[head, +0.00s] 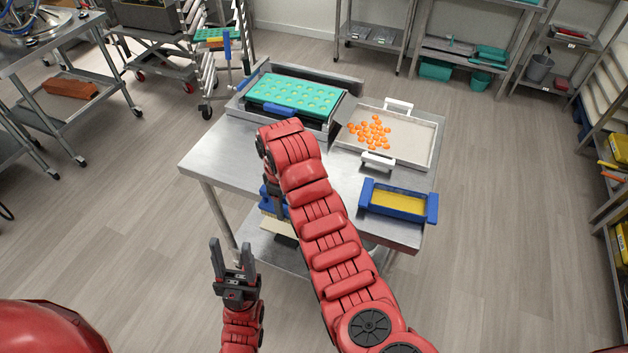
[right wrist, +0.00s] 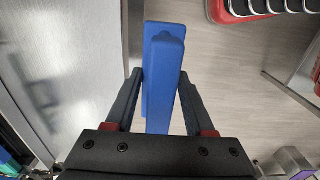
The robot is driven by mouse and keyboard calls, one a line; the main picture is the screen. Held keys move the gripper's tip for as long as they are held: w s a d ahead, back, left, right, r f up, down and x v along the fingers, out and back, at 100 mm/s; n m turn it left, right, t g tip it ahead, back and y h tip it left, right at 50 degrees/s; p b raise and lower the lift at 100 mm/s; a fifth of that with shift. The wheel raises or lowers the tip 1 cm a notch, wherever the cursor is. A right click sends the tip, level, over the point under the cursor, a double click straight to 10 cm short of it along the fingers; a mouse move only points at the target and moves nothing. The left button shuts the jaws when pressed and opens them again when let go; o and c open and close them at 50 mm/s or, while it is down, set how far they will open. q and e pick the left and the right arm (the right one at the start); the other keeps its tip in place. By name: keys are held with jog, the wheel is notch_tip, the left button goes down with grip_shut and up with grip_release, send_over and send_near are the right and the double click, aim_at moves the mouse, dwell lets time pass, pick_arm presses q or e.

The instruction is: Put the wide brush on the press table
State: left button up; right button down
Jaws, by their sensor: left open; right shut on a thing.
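The wide brush has a blue body (head: 272,200) and pale bristles (head: 279,227) that point down. My right gripper (right wrist: 160,95) is shut on it. In the right wrist view its blue handle (right wrist: 163,70) lies between the two fingers. In the head view my right arm hides part of the brush and most of the gripper. The brush is at the front edge of the steel press table (head: 212,152); whether it is above the top or beside it I cannot tell. My left gripper (head: 232,250) is open and empty, in front of the table over the floor.
On the table are a teal mould (head: 295,93) in a metal frame, a white-handled tray (head: 420,135) with orange gummies, and a blue tray (head: 398,202) with yellow content. The table's left front part is bare. A wheeled rack (head: 205,60) stands behind left.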

jog(key=w+d, duration=0.2)
jog(key=d, duration=0.1)
jog(key=w+d+b, duration=0.1)
jog(key=w+d, duration=0.2)
jog(key=d, duration=0.1)
jog(key=w+d+f, duration=0.1)
jog(key=w+d, duration=0.1)
jog(key=d, duration=0.2)
jog(key=shift+w+b, duration=0.4)
jog(key=shift+w+d+f, duration=0.1)
jog(key=shift+w+d, duration=0.1)
jog(key=shift+d, duration=0.3)
jog(key=shift+w+f+p, duration=0.1)
jog(key=shift+f+p, duration=0.55)
jog(key=shift+p, duration=0.1)
notch_tip(320, 180, down, 2)
jog(key=shift+f+p, duration=0.1)
jog(key=shift+p, duration=0.2)
jog(key=shift+f, duration=0.15)
jog(key=shift+f, duration=0.1)
jog(key=shift+c, duration=1.3)
grip_release()
